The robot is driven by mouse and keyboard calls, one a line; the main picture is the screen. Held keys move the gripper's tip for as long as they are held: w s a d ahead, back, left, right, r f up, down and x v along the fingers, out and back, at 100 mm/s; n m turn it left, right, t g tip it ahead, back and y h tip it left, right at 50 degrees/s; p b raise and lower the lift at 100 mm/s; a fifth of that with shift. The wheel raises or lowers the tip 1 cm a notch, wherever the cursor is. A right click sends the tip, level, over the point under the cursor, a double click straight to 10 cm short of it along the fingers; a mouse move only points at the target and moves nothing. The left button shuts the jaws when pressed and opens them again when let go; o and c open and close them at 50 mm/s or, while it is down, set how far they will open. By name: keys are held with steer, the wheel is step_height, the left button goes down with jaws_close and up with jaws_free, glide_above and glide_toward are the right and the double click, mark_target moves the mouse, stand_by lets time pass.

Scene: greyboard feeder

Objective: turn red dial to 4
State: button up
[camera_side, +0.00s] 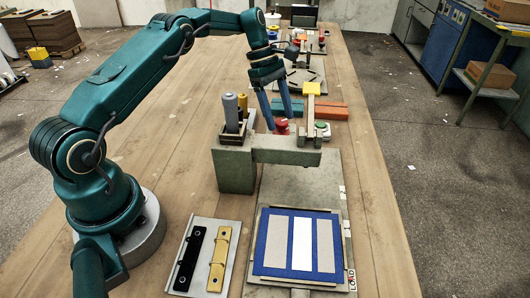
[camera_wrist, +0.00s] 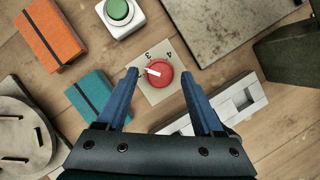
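The red dial (camera_wrist: 161,78) sits on a pale square plate (camera_wrist: 147,91) with the marks 3 and 4 along its far edge. The dial's white pointer points left and slightly up, to the left of the 3 mark. My gripper (camera_wrist: 159,73) is open and empty, with one blue finger on each side of the dial in the wrist view. Gaps show between the fingers and the dial. In the side view the dial (camera_side: 281,128) is between and just below the fingertips (camera_side: 287,121), partly hidden behind the grey fixture. The exact height of the fingertips above the plate is unclear.
A green button (camera_wrist: 118,11) on a white box is beyond the dial. An orange notebook (camera_wrist: 50,34) and teal notebook (camera_wrist: 90,104) lie left. A pale slotted block (camera_wrist: 238,103) is close on the right.

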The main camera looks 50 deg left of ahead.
mark_target(278, 119)
steer(key=shift+r, duration=0.1)
steer(key=shift+r, duration=2)
steer(key=s+a+r, duration=0.6)
steer(key=s+a, duration=0.1)
steer(key=a, duration=0.2)
steer(key=shift+s+r, duration=0.15)
steer(key=shift+r, duration=0.25)
steer(key=shift+a, duration=0.1)
